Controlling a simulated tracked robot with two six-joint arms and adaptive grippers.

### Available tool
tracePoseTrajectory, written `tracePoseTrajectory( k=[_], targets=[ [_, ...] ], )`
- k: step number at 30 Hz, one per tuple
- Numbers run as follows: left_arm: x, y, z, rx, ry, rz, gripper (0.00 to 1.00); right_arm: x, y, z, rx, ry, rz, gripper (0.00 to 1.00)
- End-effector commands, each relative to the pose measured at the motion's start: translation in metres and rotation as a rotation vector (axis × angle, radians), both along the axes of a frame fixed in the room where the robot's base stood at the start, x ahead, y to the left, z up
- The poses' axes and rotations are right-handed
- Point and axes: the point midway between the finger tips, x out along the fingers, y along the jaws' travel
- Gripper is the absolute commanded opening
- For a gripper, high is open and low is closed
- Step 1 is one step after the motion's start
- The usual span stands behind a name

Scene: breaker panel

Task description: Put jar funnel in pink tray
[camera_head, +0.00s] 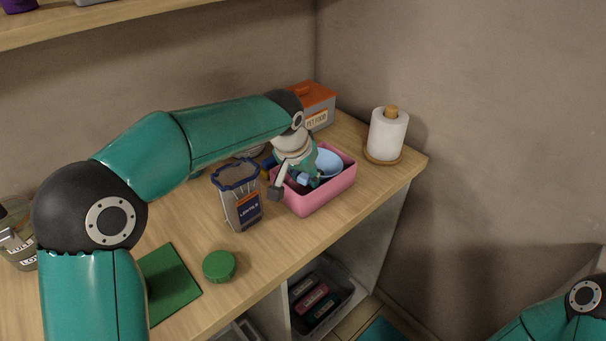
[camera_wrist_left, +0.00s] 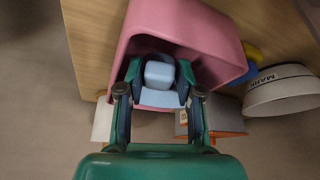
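The jar funnel (camera_head: 328,163) is light blue and sits inside the pink tray (camera_head: 325,200), its wide mouth near the tray's right side. In the left wrist view, the funnel's pale blue spout (camera_wrist_left: 160,74) lies between my left fingers, inside the pink tray (camera_wrist_left: 205,27). My left gripper (camera_head: 295,187) reaches down into the tray beside the funnel. Its fingers stand apart, with a narrow dark gap to the spout in the left wrist view (camera_wrist_left: 160,80). The arm and fingers hide part of the tray's inside. My right gripper is out of view.
A clear lentils jar (camera_head: 240,205) stands open just left of the tray, with a green lid (camera_head: 219,266) and green mat (camera_head: 170,284) nearer. A pet food box (camera_head: 318,108) is behind the tray; a paper towel roll (camera_head: 387,134) stands right.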

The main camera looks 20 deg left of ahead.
Motion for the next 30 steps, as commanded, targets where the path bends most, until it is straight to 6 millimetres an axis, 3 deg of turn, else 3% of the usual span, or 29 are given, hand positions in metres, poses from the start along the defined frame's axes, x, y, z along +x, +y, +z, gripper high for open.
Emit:
tracePoseTrajectory(
  k=[5,11,24,30],
  targets=[
    [0.0,0.0,0.003,0.0,-0.001,0.0,0.35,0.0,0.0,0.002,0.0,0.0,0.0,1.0],
    [-0.002,0.001,0.021,-0.001,-0.003,0.001,0.35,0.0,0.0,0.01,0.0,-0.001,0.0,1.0],
    [-0.037,0.008,0.101,-0.001,-0.004,0.001,0.35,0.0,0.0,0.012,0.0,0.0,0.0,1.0],
    [-0.046,0.01,0.12,-0.001,-0.001,0.001,0.35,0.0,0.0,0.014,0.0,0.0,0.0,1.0]
  ],
)
